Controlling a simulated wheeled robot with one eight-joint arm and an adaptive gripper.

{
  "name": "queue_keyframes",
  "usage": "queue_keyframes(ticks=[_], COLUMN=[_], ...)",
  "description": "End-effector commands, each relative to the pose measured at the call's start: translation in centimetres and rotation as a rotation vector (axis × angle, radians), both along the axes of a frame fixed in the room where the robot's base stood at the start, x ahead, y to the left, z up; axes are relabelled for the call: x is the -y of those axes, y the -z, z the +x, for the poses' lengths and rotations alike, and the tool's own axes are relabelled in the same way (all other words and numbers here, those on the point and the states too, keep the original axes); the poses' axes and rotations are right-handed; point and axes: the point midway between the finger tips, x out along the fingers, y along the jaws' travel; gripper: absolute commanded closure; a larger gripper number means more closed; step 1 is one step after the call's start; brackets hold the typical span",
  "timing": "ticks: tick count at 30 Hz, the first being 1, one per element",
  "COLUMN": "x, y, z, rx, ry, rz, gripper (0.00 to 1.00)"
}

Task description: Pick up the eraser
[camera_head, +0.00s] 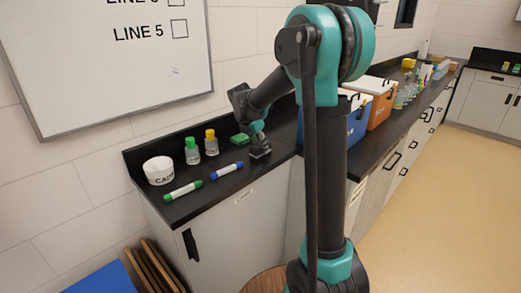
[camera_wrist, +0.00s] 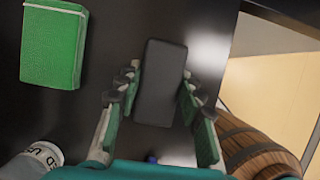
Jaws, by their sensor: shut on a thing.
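The eraser, a dark grey block (camera_wrist: 158,85), is between the fingers of my gripper (camera_wrist: 155,95) in the wrist view. The fingers lie along both of its long sides. In the head view my gripper (camera_head: 259,147) is low over the black counter, and the dark block shows only as a small shape at its fingers. I cannot tell whether the block is clear of the counter. A green, sponge-like block (camera_wrist: 54,43) lies apart to the left in the wrist view; it also shows in the head view (camera_head: 240,139).
A white cup (camera_head: 159,171), a green-capped bottle (camera_head: 192,151), a yellow-capped bottle (camera_head: 211,143), a green marker (camera_head: 183,190) and a blue marker (camera_head: 226,170) stand or lie left of my gripper. Blue (camera_head: 357,122) and orange (camera_head: 381,105) boxes stand right. A whiteboard (camera_head: 110,75) hangs behind.

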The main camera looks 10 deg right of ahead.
Motion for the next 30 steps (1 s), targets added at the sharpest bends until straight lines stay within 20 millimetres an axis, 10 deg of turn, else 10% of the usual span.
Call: queue_keyframes(ticks=[14, 30], x=[0.0, 0.0], y=[-1.4, -14.8], z=[0.0, 0.0], rx=[0.0, 0.0], ry=[0.0, 0.0], rz=[0.0, 0.0], gripper=[0.91, 0.91])
